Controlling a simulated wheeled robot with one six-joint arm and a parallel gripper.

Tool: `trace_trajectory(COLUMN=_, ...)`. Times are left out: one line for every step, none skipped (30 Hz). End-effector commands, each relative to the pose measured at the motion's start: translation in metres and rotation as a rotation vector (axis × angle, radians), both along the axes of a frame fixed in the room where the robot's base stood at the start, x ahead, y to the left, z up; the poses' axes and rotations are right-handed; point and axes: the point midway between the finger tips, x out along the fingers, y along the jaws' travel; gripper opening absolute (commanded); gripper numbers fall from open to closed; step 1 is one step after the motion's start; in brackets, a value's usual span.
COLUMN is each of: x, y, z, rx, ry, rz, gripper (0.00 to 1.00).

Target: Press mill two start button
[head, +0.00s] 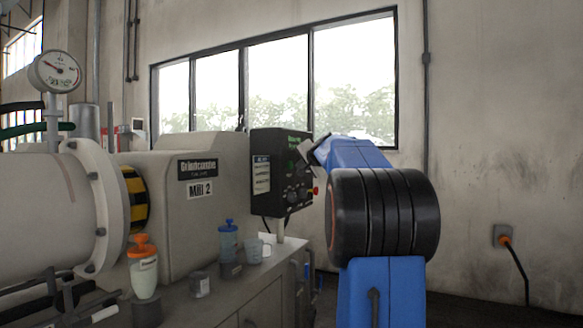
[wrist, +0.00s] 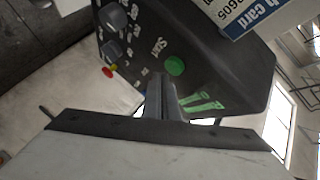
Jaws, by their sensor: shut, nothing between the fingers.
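The dark control box (head: 268,172) of the mill marked Mill 2 (head: 201,188) stands beneath the window in the head view. In the wrist view the box face (wrist: 140,50) shows a round green button (wrist: 175,66) with a label that seems to read Start. My gripper (wrist: 163,88) is shut and empty, its tips just below the green button in that picture. I cannot tell whether they touch the box.
The box also carries dark knobs (wrist: 113,50) and a red stop button on yellow (wrist: 109,70). A bench below holds an orange-topped bottle (head: 143,270), a blue-topped bottle (head: 228,243) and cups (head: 253,251).

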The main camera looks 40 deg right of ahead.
Motion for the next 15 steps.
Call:
trace_trajectory(x=0.000, y=0.000, z=0.000, rx=0.000, ry=0.000, rz=0.000, gripper=0.00)
trace_trajectory(x=0.000, y=0.000, z=0.000, rx=0.000, ry=0.000, rz=0.000, gripper=0.00)
trace_trajectory(x=0.000, y=0.000, z=0.000, rx=0.000, ry=0.000, rz=0.000, gripper=0.00)
trace_trajectory(x=0.000, y=0.000, z=0.000, rx=0.000, ry=0.000, rz=0.000, gripper=0.00)
trace_trajectory(x=0.000, y=0.000, z=0.000, rx=0.000, ry=0.000, rz=0.000, gripper=0.00)
trace_trajectory(x=-0.001, y=0.000, z=0.000, rx=0.000, ry=0.000, rz=-0.001, gripper=0.00)
trace_trajectory(x=-0.002, y=-0.001, z=0.000, rx=0.001, ry=-0.001, rz=-0.001, gripper=0.00)
trace_trajectory(x=-0.004, y=-0.002, z=0.001, rx=0.001, ry=-0.001, rz=-0.001, gripper=0.00)
trace_trajectory(x=-0.006, y=-0.003, z=0.001, rx=0.000, ry=-0.001, rz=-0.002, gripper=0.00)
trace_trajectory(x=-0.009, y=-0.004, z=0.001, rx=0.000, ry=-0.002, rz=-0.003, gripper=0.00)
trace_trajectory(x=-0.011, y=-0.005, z=0.001, rx=-0.001, ry=-0.001, rz=-0.002, gripper=0.00)
trace_trajectory(x=-0.014, y=-0.006, z=0.001, rx=-0.001, ry=-0.001, rz=-0.002, gripper=0.00)
trace_trajectory(x=-0.016, y=-0.007, z=0.001, rx=0.000, ry=-0.002, rz=-0.003, gripper=0.00)
trace_trajectory(x=-0.018, y=-0.008, z=0.001, rx=0.000, ry=-0.002, rz=-0.002, gripper=0.00)
trace_trajectory(x=-0.021, y=-0.009, z=0.001, rx=-0.001, ry=-0.002, rz=-0.002, gripper=0.00)
